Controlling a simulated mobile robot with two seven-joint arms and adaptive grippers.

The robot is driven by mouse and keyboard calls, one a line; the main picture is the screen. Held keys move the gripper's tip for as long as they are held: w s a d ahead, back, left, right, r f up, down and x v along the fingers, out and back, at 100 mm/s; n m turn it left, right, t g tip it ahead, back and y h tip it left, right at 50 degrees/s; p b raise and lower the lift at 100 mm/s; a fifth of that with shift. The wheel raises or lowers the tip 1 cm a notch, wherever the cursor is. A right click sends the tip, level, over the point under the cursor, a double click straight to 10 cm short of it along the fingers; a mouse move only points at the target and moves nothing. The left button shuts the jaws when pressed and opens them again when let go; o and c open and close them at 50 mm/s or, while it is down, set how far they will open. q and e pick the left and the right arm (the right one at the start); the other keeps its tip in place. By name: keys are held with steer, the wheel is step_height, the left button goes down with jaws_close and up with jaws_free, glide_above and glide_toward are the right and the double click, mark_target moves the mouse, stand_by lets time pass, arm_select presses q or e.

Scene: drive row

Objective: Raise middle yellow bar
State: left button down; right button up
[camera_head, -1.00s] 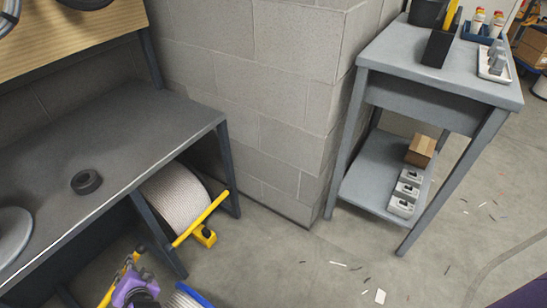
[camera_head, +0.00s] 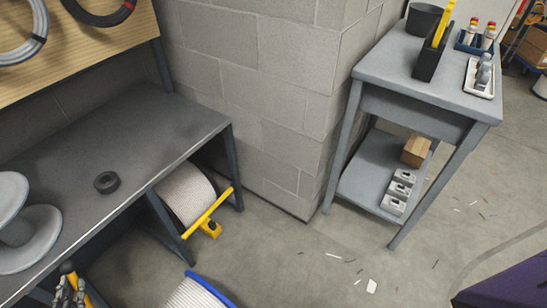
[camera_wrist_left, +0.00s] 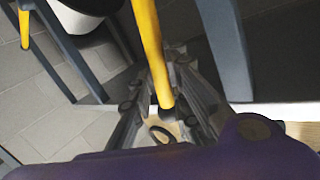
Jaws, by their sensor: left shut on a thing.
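My left gripper (camera_head: 70,288) is at the bottom left of the head view, in front of the bench edge. It is shut on a yellow bar (camera_head: 93,297), close to the bar's dark end. In the left wrist view this bar (camera_wrist_left: 147,40) runs from the top edge down between the fingers of the left gripper (camera_wrist_left: 168,100). Its far end is out of view there. Another yellow bar (camera_head: 208,211) lies across the front of the white reel under the bench, apart from the gripper. My right gripper is not in view.
The grey bench (camera_head: 125,140) carries a black ring (camera_head: 107,182) and a grey spool (camera_head: 28,243). A blue-rimmed reel (camera_head: 196,294) is low at the bottom edge. A grey table (camera_head: 430,75) stands right.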

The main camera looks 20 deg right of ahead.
arm_select(q)
steer(key=shift+n+t, duration=0.6)
steer(key=shift+n, duration=0.2)
steer(key=shift+s+a+r+b, duration=0.1)
steer(key=shift+s+a+b, duration=0.25)
steer(key=shift+s+a, duration=0.5)
steer(key=shift+s+a+r+b, duration=0.1)
steer(key=shift+s+a+b, duration=0.3)
steer(key=shift+a, duration=0.6)
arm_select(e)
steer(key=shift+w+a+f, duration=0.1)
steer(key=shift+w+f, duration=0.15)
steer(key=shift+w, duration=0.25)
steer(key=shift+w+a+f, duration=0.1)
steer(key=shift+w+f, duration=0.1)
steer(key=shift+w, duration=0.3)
arm_select(q)
steer(key=shift+s, duration=0.1)
steer(key=c, duration=2.1)
jaws_free()
steer(key=o, duration=0.4)
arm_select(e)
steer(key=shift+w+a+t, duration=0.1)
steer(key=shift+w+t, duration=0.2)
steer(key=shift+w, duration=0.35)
